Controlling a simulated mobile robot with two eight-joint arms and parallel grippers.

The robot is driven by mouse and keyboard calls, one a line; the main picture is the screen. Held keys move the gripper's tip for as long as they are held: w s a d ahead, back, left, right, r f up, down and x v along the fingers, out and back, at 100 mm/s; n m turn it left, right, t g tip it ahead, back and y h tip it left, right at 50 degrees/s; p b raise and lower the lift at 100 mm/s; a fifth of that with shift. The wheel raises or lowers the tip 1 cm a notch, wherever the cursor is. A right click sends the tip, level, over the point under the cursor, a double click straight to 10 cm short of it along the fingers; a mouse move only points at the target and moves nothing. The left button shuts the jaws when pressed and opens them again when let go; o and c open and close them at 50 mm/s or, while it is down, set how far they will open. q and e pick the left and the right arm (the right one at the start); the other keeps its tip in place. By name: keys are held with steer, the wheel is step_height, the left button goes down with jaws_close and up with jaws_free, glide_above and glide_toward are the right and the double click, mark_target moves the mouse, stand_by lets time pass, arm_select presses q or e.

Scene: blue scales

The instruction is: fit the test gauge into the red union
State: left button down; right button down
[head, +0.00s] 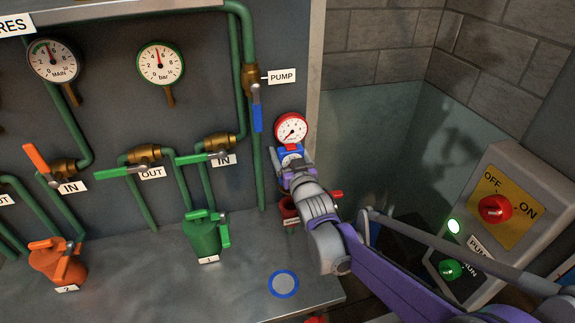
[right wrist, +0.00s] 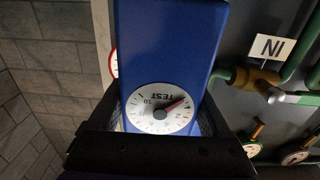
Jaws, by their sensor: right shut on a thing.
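My right gripper (head: 291,163) is shut on the test gauge, a blue block with a small white dial. In the head view, the gauge's blue body (head: 290,150) shows at the gripper's tip. In the right wrist view the test gauge (right wrist: 166,50) fills the middle, its dial marked TEST upside down, with dark fingers (right wrist: 160,115) on both sides. A red fitting (head: 289,207), apparently the red union, is below the gripper, mostly hidden by my right arm. I cannot see contact between gauge and fitting. My left gripper is out of view.
A red-rimmed gauge (head: 291,128) stands just behind the test gauge. A blue-handled pump valve (head: 256,105) is to the left. Green (head: 201,235) and orange (head: 55,262) fittings stand on the bench (head: 150,295). A switch box (head: 497,220) is at the right.

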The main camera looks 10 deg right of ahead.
steer(key=shift+f, duration=2)
